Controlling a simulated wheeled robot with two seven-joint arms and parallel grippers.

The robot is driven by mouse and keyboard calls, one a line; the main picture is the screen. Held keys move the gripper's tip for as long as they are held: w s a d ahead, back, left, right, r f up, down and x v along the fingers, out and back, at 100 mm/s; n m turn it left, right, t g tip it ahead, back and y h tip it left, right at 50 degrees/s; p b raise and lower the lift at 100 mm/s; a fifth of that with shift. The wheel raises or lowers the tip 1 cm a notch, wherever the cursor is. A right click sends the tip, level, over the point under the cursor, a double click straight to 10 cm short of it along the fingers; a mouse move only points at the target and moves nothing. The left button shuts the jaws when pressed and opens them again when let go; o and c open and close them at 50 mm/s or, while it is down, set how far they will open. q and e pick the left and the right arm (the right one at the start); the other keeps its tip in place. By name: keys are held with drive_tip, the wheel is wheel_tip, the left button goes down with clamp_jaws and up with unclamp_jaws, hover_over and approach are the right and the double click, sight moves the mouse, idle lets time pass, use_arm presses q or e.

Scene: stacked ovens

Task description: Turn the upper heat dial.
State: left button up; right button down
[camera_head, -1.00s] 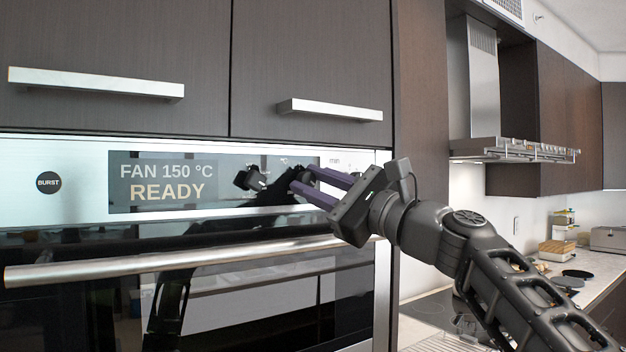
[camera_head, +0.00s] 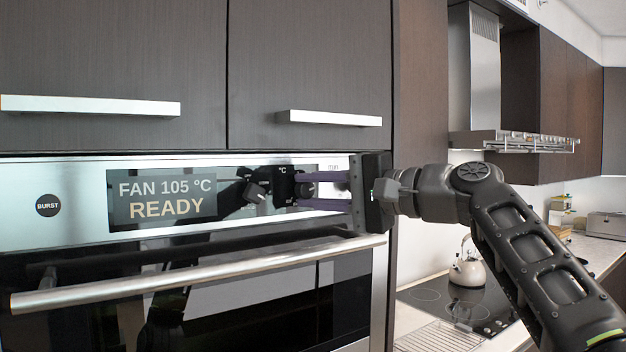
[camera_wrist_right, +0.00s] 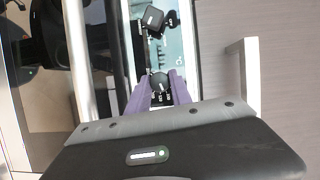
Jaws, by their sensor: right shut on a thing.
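The upper oven's panel (camera_head: 60,232) has a lit display (camera_head: 163,198) that reads "FAN 105 °C READY". The small black heat dial (camera_wrist_right: 160,82) is between my right gripper's purple fingers in the right wrist view. My right gripper (camera_head: 298,190) comes in from the right, shut on the dial below the "°C" mark, and its fingers hide most of it in the head view. A dark knob-like piece (camera_head: 256,192) sits left of it and also shows in the wrist view (camera_wrist_right: 153,20). My left gripper is not in view.
A long oven door handle (camera_head: 200,274) runs below the panel. Cabinet handles (camera_head: 335,118) stick out above. A cooktop with a kettle (camera_head: 468,268) lies to the right, behind my arm.

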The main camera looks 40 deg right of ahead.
drive_tip(key=n+g+h+p, duration=0.1)
drive_tip(key=n+p, duration=0.1)
drive_tip(key=n, duration=0.1)
drive_tip(key=shift+a+r, duration=0.1)
drive_tip(key=shift+r, duration=0.05)
drive_tip(key=n+g+h+p, duration=0.1)
drive_tip(key=n, duration=0.2)
drive_tip(key=n+h+p, duration=0.1)
drive_tip(key=n+h, duration=0.1)
drive_tip(key=shift+a+n+g, duration=0.1)
drive_tip(key=shift+n+g, duration=0.2)
drive_tip(key=shift+n+h, duration=0.7)
drive_tip(key=shift+n, duration=0.5)
drive_tip(key=c, duration=1.1)
unclamp_jaws()
drive_tip(key=shift+c, duration=0.2)
drive_tip(key=shift+p, duration=0.3)
drive_tip(key=v, duration=0.7)
drive_tip(key=shift+s+r+b, duration=0.2)
drive_tip(key=shift+s+b, duration=0.15)
